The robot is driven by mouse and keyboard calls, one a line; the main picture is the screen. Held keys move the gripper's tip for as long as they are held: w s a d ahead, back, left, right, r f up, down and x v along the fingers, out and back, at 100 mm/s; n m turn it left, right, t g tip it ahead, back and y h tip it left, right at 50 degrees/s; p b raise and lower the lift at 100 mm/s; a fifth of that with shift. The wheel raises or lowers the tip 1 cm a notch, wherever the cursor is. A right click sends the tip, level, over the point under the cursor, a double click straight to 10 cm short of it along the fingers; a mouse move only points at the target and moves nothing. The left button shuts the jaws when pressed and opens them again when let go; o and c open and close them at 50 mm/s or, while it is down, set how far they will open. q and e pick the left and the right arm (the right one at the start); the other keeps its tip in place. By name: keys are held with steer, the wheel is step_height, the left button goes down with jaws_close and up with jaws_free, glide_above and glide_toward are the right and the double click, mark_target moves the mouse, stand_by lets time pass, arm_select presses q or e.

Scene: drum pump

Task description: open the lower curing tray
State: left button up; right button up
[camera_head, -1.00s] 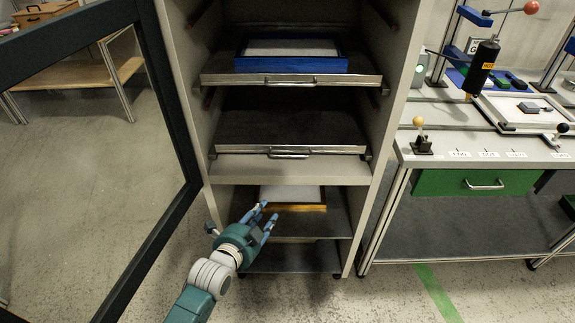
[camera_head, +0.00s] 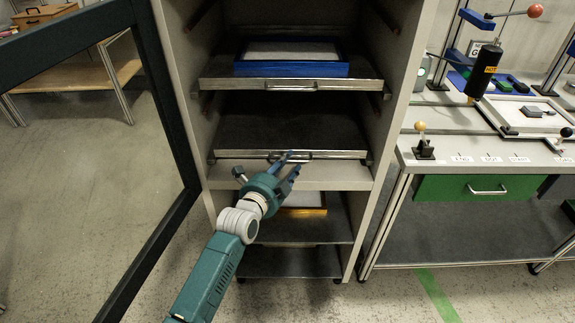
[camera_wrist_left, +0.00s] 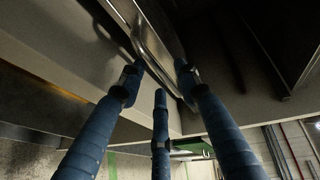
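The lower curing tray (camera_head: 235,154) is a dark flat tray with a metal front edge, inside the cabinet below the upper tray. Its bar handle (camera_head: 305,156) is at the middle of the front and partly hidden by my fingers. My left gripper (camera_head: 292,164) is in front of this handle, coming from below left. In the left wrist view the gripper (camera_wrist_left: 159,82) has its blue fingers spread, with the metal handle (camera_wrist_left: 152,50) just ahead between the two upper fingertips. I cannot tell whether any finger touches it. My right gripper is not in view.
The upper tray (camera_head: 220,84) holds a blue frame (camera_head: 292,68) above. A yellow-edged frame (camera_head: 305,211) lies on the shelf below. The open cabinet door (camera_head: 165,130) stands at the left, and a workbench with a green drawer (camera_head: 450,188) at the right.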

arm_select(q)
steer(key=shift+w+f, duration=0.1)
steer(key=shift+w, duration=0.05)
steer(key=shift+c, duration=0.5)
jaws_close()
steer(key=s+p, duration=1.3)
steer(key=s, duration=2.1)
steer(key=shift+s, duration=0.1)
